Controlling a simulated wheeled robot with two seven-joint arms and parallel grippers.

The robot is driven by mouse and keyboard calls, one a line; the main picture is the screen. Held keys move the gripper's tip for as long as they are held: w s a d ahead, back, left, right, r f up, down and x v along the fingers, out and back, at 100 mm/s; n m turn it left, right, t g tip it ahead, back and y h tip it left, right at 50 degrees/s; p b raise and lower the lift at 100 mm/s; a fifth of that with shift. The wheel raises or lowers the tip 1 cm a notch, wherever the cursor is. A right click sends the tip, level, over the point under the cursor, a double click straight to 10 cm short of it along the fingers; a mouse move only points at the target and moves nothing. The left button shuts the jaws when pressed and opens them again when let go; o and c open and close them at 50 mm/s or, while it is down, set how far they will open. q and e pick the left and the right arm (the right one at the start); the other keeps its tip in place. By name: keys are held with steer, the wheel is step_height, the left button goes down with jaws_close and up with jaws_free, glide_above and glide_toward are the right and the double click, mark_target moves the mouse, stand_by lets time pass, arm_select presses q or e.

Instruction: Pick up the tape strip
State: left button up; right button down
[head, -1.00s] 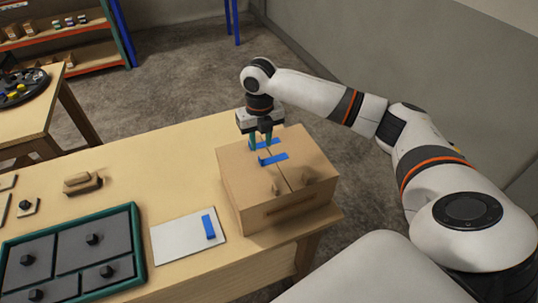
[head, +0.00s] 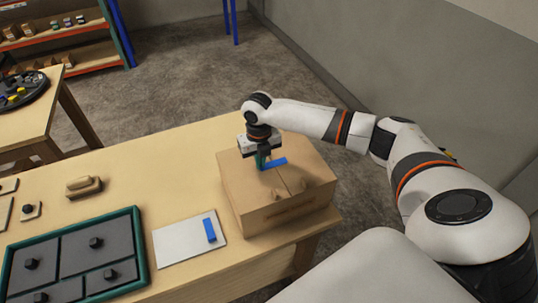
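My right gripper (head: 263,166) reaches down over the top of a cardboard box (head: 245,205) near the table's right end. Its teal fingertips are at a blue tape strip (head: 276,163), which lies across the seam or just above it. I cannot tell whether the fingers grip this strip or only stand beside it, and the gripper hides part of the box top. Another blue tape strip (head: 210,230) lies on a white card (head: 180,243) left of the box. My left gripper is not in view.
A green-rimmed tray (head: 142,245) with dark panels and knobs lies left of the card on the wooden table (head: 160,160). A wooden block (head: 83,186) stands behind it. The table behind the card is clear. A second table (head: 30,128) stands at the far left.

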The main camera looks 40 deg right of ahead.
steer(key=shift+r, duration=0.1)
stand_by(0.3)
steer(key=shift+w+r, duration=0.1)
steer(key=shift+r, duration=0.15)
step_height(320, 180, up, 13)
steer(key=p, duration=0.2)
steer(key=shift+r+p, duration=0.2)
steer(key=shift+p, duration=0.1)
